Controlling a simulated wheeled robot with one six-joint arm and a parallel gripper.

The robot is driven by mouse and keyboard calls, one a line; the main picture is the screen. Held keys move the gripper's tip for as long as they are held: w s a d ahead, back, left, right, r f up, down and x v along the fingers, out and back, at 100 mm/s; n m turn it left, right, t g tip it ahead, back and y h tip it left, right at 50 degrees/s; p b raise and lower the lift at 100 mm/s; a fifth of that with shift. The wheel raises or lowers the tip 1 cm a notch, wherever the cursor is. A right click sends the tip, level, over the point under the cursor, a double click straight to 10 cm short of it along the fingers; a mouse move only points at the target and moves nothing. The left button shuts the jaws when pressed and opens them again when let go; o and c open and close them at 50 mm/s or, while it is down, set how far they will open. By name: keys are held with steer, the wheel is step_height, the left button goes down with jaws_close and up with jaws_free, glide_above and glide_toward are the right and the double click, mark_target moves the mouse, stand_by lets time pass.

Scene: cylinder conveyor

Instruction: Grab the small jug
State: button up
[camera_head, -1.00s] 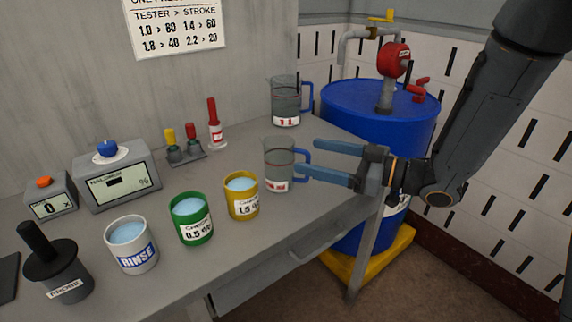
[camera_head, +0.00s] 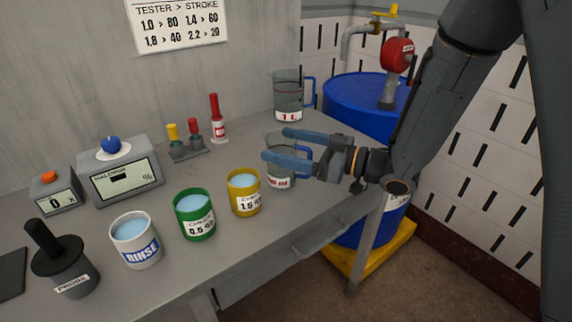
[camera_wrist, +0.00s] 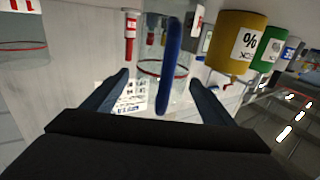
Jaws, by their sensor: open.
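The small jug (camera_head: 281,181) is clear, with a white label and a blue handle, and stands upright near the table's right end. My gripper (camera_head: 276,145) is open at its right side, with its fingers overlapping the jug's upper part in the head view and hiding some of it. In the wrist view, the jug's blue handle (camera_wrist: 168,65) lies between the two open fingers (camera_wrist: 160,77), with the clear body behind it. Contact cannot be told.
A larger clear jug marked 1 L (camera_head: 288,98) stands behind. A yellow cup (camera_head: 244,196), a green cup (camera_head: 195,216) and a white rinse cup (camera_head: 135,241) stand to the left. A blue drum (camera_head: 350,100) stands beyond the table's right end.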

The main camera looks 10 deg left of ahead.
steer(key=c, duration=1.4)
steer(key=shift+r, duration=0.1)
steer(key=shift+c, duration=0.2)
